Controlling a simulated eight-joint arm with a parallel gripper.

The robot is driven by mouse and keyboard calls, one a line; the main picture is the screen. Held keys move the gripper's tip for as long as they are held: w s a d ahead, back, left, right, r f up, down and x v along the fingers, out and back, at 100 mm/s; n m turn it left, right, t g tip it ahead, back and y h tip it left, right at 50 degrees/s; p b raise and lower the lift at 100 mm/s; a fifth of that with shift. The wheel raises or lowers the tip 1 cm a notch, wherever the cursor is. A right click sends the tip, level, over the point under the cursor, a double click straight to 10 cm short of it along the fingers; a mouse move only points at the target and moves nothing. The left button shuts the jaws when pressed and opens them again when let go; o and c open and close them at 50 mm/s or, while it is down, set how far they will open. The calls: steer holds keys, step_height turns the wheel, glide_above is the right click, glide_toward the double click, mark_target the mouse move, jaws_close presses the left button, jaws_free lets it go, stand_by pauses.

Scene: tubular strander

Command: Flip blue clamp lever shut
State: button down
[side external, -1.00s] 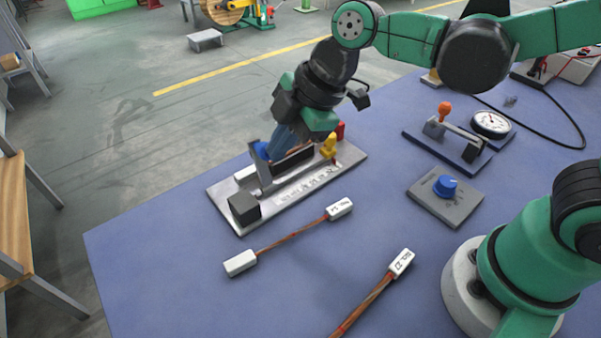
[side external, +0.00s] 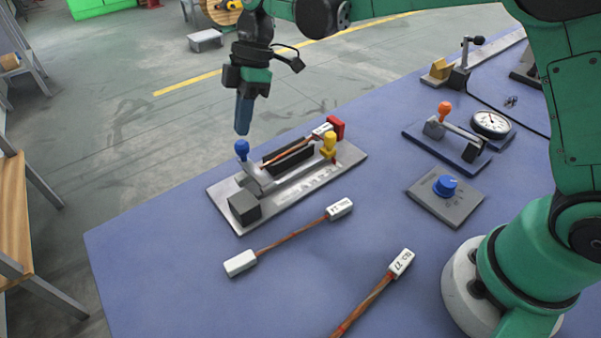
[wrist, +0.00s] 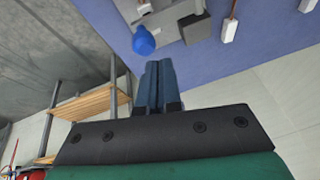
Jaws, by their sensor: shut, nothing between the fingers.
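The blue clamp lever is a grey arm with a blue knob (side external: 242,147) at the left end of a grey clamp plate (side external: 223,198). The lever stands tilted up, its knob above the plate. My gripper (side external: 243,131) is shut and empty, pointing down, with its fingertips close above the knob in the side view. In the wrist view the blue knob (wrist: 144,41) lies just beyond and left of the shut fingertips (wrist: 158,63). I cannot tell whether they touch. A copper strand with a white tag (side external: 322,130) lies along the black trough (side external: 288,160).
A yellow knob (side external: 328,147) and red block (side external: 337,127) stand at the plate's right end, a dark block (side external: 244,208) at its near left. Tagged cables (side external: 290,237) lie in front. A blue dial (side external: 445,185) and an orange-knobbed lever (side external: 445,112) stand to the right.

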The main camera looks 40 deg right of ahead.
steer(key=shift+w+f, duration=0.75)
steer(key=shift+w, duration=0.1)
steer(key=shift+w+f, duration=0.5)
steer(key=shift+f, duration=0.2)
steer(key=v, duration=0.6)
